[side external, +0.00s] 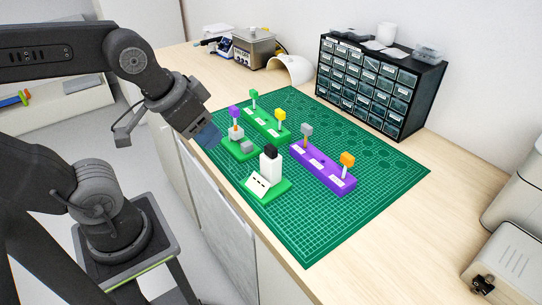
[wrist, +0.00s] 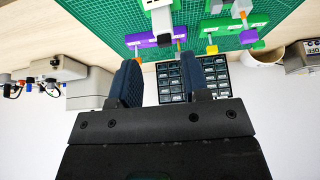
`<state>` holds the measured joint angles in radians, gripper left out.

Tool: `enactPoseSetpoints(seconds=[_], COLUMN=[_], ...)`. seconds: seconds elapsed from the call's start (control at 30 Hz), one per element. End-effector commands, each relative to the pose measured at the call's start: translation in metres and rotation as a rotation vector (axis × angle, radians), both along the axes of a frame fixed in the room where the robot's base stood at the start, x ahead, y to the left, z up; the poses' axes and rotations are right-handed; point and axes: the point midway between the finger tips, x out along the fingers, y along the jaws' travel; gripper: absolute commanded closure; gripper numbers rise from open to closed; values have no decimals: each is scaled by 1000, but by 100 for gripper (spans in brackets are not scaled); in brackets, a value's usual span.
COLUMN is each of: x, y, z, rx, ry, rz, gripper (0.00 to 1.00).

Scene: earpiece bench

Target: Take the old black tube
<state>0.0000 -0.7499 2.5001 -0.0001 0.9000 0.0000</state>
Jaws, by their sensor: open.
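A small black block-shaped piece (side external: 270,152), which looks like the black tube, sits on top of an upright white body (side external: 270,169). The white body stands on a green base (side external: 281,187) with a white label, near the front of the green mat.
A purple holder (side external: 322,170) carries grey and orange blocks on posts. A green holder (side external: 266,122) carries green and yellow blocks. A smaller green stand (side external: 238,152) holds purple, white and grey pieces. A drawer cabinet (side external: 372,85) stands behind. The mat's right part (side external: 375,185) is clear.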

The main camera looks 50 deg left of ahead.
Motion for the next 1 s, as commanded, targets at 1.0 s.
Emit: enactPoseSetpoints(seconds=[1.0], x=[138], y=[4], z=[3], rx=[314], ry=[347], rz=[-1393], gripper=[64])
